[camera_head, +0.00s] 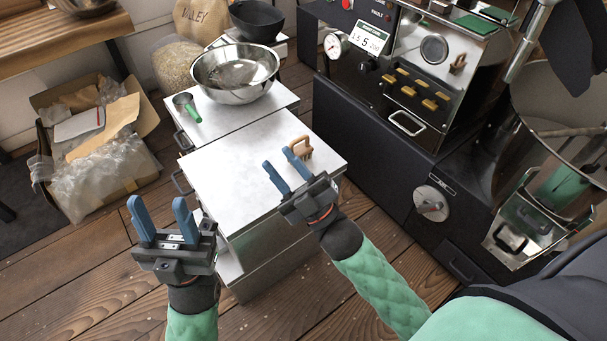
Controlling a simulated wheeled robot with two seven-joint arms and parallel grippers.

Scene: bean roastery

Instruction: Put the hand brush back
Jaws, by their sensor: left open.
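A small brown object with short tooth-like ends, which looks like the hand brush (301,147), is on the white top of the cabinet (225,175), near its right edge. My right gripper (278,157) is over the front right of that top, with its blue fingers apart and nothing visible between them. Its right finger is close to the brush in the picture; I cannot tell whether they touch. My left gripper (156,200) is open and empty, left of the cabinet's front corner.
A metal bowl (235,75) and a green-handled scoop (188,108) are on the rear white top. A cardboard box (95,145) with plastic wrap is on the floor at left. The dark roasting machine (375,130) stands right of the cabinet.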

